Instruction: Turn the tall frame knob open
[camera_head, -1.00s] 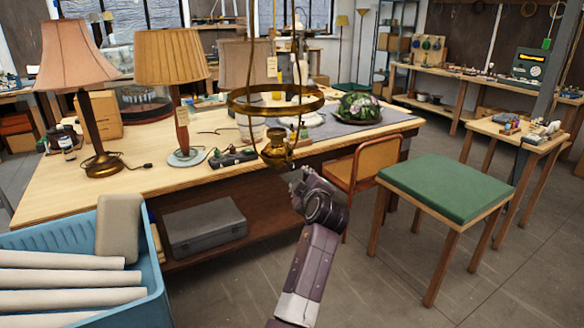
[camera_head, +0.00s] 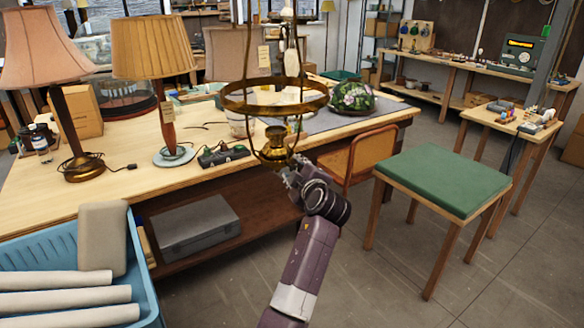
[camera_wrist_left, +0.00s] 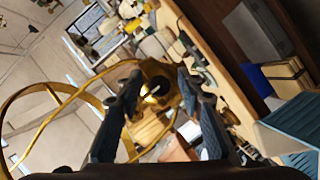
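A tall brass hanging lamp frame (camera_head: 238,103) with a wide ring and a small brass font (camera_head: 276,146) at its bottom hangs before the workbench. My left gripper (camera_head: 292,172) is just below and right of the font in the head view. In the left wrist view my left gripper (camera_wrist_left: 158,100) has its two dark fingers apart, with a dark round part (camera_wrist_left: 157,88) of brass-coloured lamp showing between or beyond them. The brass ring (camera_wrist_left: 32,88) curves at the left there. I cannot make out the knob clearly, or whether a finger touches it. My right gripper is not in view.
A green-topped stool (camera_head: 445,180) and a wooden chair (camera_head: 372,155) stand to the right. A blue crate (camera_head: 150,290) with rolls is at lower left. Floor is clear at lower right.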

